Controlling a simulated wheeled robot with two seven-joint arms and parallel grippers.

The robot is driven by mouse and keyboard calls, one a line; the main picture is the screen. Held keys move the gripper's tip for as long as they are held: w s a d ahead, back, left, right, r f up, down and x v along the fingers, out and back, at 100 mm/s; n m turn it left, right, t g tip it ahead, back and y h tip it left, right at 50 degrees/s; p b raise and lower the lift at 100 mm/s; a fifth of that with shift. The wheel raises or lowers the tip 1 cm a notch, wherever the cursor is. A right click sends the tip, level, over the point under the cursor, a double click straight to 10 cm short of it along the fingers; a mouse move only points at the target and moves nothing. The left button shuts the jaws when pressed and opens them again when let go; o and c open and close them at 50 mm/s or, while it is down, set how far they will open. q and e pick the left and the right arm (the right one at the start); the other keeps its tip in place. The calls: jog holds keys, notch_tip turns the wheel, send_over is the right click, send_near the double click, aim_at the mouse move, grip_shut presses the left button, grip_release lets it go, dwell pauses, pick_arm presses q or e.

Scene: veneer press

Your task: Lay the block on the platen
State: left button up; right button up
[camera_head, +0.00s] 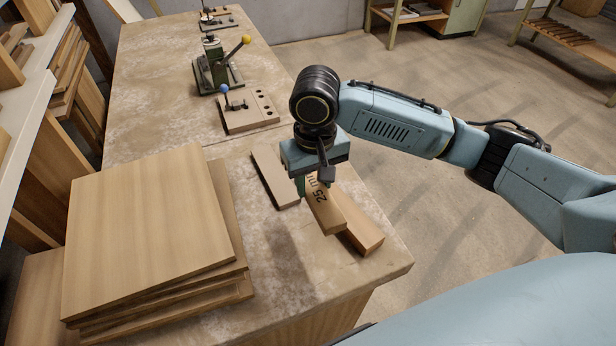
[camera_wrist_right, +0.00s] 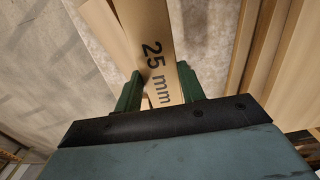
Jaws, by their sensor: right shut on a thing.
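My right gripper (camera_head: 313,183) is shut on a long wooden block (camera_head: 325,212) printed "25 mm". In the right wrist view the block (camera_wrist_right: 152,50) sits between the two green fingers, its lettering towards the camera. The block is over the near right part of the worktable. A shadow on the tabletop suggests it is held a little above it. Another plain wooden block (camera_head: 362,234) lies just to its right, partly hidden by it. The large flat top board (camera_head: 150,230) of a stack lies to the left. I cannot tell which surface is the platen. My left gripper is out of view.
A thin wooden strip (camera_head: 273,178) lies left of the gripper. Behind it are a board with a blue-knobbed clamp (camera_head: 250,112) and a green device with a yellow-knobbed lever (camera_head: 215,70). A shelf with boards (camera_head: 30,110) stands at the left. Tabletop (camera_head: 255,245) is bare between stack and blocks.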

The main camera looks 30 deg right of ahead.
send_over(316, 240)
notch_tip(316, 240, down, 5)
jog(key=shift+w+r, duration=0.15)
jog(key=shift+r, duration=0.05)
notch_tip(316, 240, down, 6)
jog(key=shift+r+b, duration=0.1)
jog(key=shift+b, duration=0.7)
jog(key=shift+f, duration=0.25)
notch_tip(316, 240, down, 3)
jog(key=shift+f+b, duration=0.1)
jog(key=shift+b, duration=0.3)
jog(key=shift+f, duration=0.35)
jog(key=o, duration=1.1)
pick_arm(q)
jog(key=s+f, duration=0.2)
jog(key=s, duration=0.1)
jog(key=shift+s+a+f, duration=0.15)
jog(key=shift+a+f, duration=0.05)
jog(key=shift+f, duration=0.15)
pick_arm(e)
jog(key=shift+o, duration=0.2)
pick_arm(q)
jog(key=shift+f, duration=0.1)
